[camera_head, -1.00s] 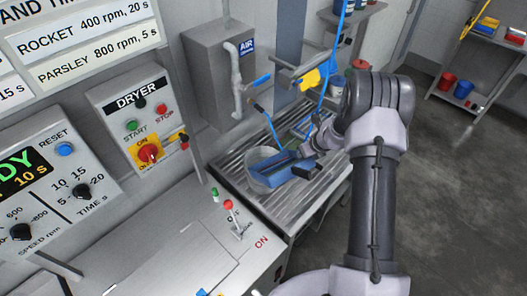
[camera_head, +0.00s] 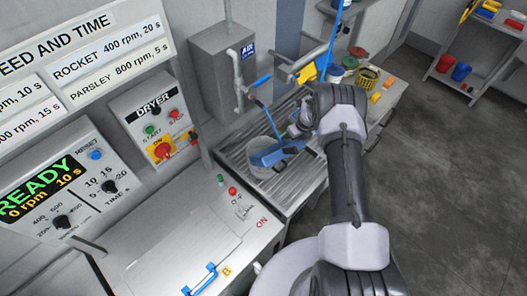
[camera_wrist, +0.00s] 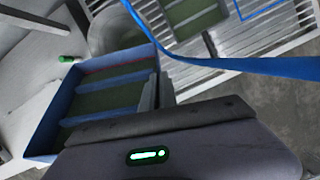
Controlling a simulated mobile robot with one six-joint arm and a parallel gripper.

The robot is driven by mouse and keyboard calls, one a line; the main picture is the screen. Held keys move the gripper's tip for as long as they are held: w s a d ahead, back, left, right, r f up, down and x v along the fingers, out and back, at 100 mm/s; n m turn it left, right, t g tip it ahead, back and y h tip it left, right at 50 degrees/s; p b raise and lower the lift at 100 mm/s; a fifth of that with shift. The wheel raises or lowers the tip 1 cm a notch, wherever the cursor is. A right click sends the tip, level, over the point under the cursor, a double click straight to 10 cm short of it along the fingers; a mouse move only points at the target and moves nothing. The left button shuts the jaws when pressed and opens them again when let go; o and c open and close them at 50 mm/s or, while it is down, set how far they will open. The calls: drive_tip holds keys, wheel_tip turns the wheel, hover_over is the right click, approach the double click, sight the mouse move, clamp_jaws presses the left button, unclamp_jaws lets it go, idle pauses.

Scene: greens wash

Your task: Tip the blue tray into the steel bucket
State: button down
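The blue tray (camera_head: 268,157) is tilted over the steel bucket (camera_head: 262,172) on the slatted drain bench in the head view. My gripper (camera_head: 290,146) is at the tray's right end. In the wrist view the tray (camera_wrist: 62,135) fills the left middle, with dark green areas between its blue ribs. I cannot tell whether these are greens or the tray floor. My gripper (camera_wrist: 155,95) appears shut on the tray's near right wall. The bucket's grey curved side (camera_wrist: 112,38) shows behind the tray, and its inside is hidden.
A blue hose (camera_head: 272,122) hangs down close to the tray and crosses the wrist view (camera_wrist: 215,64). The dryer panel (camera_head: 153,122) and a grey-topped machine (camera_head: 165,250) stand left. A yellow basket (camera_head: 368,77) and tubs stand behind my arm. Open floor lies right.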

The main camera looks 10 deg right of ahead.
drive_tip(key=shift+w+b, duration=0.2)
drive_tip(key=shift+b, duration=0.35)
drive_tip(key=w+r+g+b, duration=0.1)
drive_tip(key=b, duration=0.6)
drive_tip(key=w+a+r+g+h+b, duration=0.1)
drive_tip(key=g+b, duration=0.1)
drive_tip(key=b, duration=0.5)
drive_tip(key=shift+w+r+g, duration=0.2)
drive_tip(key=shift+w+g, duration=0.1)
drive_tip(key=shift+w, duration=0.05)
drive_tip(key=shift+f, duration=0.1)
drive_tip(key=shift+d+f, duration=0.1)
